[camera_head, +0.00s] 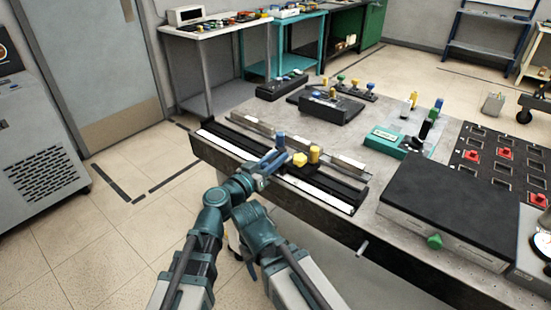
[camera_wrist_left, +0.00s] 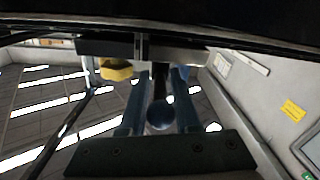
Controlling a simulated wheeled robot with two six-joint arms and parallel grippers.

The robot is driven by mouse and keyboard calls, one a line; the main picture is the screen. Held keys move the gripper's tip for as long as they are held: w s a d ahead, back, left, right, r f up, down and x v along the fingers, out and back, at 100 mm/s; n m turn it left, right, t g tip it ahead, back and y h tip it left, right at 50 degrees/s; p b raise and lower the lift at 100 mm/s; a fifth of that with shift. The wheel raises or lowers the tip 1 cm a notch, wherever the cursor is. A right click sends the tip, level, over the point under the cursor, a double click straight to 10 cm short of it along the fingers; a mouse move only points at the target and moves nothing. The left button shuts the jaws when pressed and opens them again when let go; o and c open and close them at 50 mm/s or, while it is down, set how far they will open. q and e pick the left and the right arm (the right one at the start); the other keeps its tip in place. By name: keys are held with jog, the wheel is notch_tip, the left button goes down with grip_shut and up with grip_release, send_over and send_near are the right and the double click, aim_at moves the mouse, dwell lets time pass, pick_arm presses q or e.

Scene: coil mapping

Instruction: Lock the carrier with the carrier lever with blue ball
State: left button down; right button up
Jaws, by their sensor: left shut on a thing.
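My left gripper (camera_head: 270,161) is at the front edge of the bench, over a dark rail with a carrier. In the left wrist view its two blue fingers (camera_wrist_left: 160,104) lie on either side of a dark lever rod with a blue ball (camera_wrist_left: 160,116) at its end. The gripper is shut on this lever. In the head view the fingers largely hide the lever. A blue knob (camera_head: 281,141) stands upright just beyond the fingers. A yellow knob (camera_head: 299,159) and a yellow cylinder (camera_head: 314,154) are just to their right. My right gripper is not in view.
The dark rail (camera_head: 335,187) runs along the bench's front edge. A black-topped box (camera_head: 450,205) with a green knob stands to the right. A teal block (camera_head: 385,139) and a dark box with levers (camera_head: 331,107) stand farther back. Bare bench top lies between them.

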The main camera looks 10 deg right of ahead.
pick_arm(q)
jog(key=c, duration=0.7)
grip_release()
jog(key=shift+s, duration=0.1)
